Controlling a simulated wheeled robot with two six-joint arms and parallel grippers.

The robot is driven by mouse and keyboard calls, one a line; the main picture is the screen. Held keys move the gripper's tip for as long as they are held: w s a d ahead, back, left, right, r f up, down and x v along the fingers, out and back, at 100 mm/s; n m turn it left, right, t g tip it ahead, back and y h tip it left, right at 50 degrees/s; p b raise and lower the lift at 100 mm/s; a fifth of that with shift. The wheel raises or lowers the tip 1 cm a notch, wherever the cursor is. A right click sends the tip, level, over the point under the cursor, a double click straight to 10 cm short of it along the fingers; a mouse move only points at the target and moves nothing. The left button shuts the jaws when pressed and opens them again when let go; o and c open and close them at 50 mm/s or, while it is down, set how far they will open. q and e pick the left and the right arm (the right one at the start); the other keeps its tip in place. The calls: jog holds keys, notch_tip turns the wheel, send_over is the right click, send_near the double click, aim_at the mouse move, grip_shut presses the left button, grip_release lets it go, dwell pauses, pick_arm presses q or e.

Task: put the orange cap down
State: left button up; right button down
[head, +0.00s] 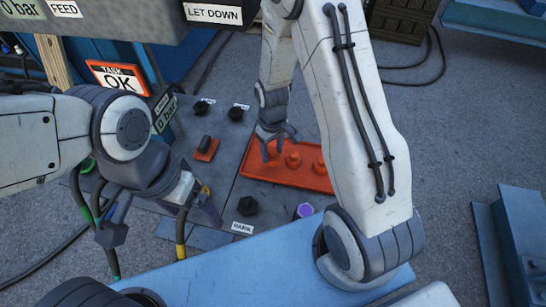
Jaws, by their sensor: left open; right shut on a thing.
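An orange tray (262,176) sits on the grey panel in the middle of the head view. My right gripper (273,151) reaches down over its left end, shut on an orange cap (268,148) that its fingers partly hide. I cannot tell whether this cap touches the tray. Another orange cap (293,161) stands in the tray just to the right. A third orange shape (319,166) lies further right, partly behind my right arm. My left gripper (158,221) is open, well to the left of the tray, over the panel's left edge.
A black knob (245,206) and a purple-topped fitting (305,211) stand in front of the tray. Labelled black knobs (235,113) and a lever on an orange base (206,149) are left of it. Green and yellow hoses (181,235) hang by my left gripper. A blue surface (245,275) lies in front.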

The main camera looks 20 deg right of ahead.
aim_at(272, 159)
jog(key=shift+f, duration=1.75)
jog(key=shift+f, duration=0.1)
jog(key=shift+c, duration=0.9)
grip_release()
jog(key=shift+r, duration=0.45)
notch_tip(272, 159, up, 11)
jog(key=shift+r+p, duration=0.2)
jog(key=shift+p, duration=0.4)
jog(key=shift+f, duration=0.1)
